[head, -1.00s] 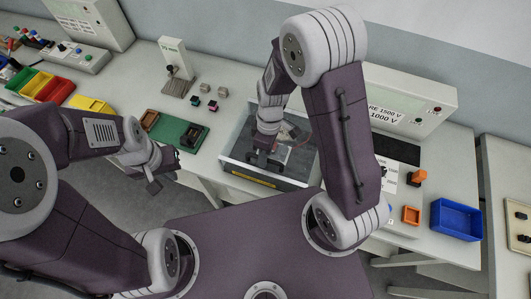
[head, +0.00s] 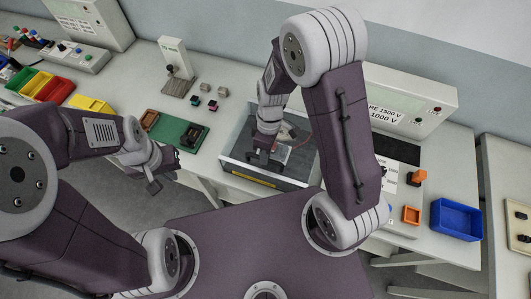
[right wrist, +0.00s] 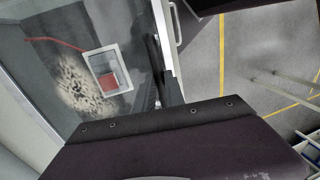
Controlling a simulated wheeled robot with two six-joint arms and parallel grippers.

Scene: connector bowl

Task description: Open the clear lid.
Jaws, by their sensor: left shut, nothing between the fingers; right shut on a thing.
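The clear lid (head: 305,157) covers a shallow grey box at the front edge of the bench. Its handle is mostly hidden by my right gripper. My right gripper (head: 262,160) is at the lid's front edge, shut on it. In the right wrist view its dark fingers (right wrist: 162,88) stand at the lid's edge, and the lid pane (right wrist: 115,25) spreads to the left. How far the lid is raised cannot be told. My left gripper (head: 154,186) is shut and empty, off the bench's front edge to the left of the box.
Inside the box are a red cable, a pale patch and a white-framed piece with a red part (right wrist: 108,72). A green board (head: 178,132) lies left of the box. A tester panel is behind.

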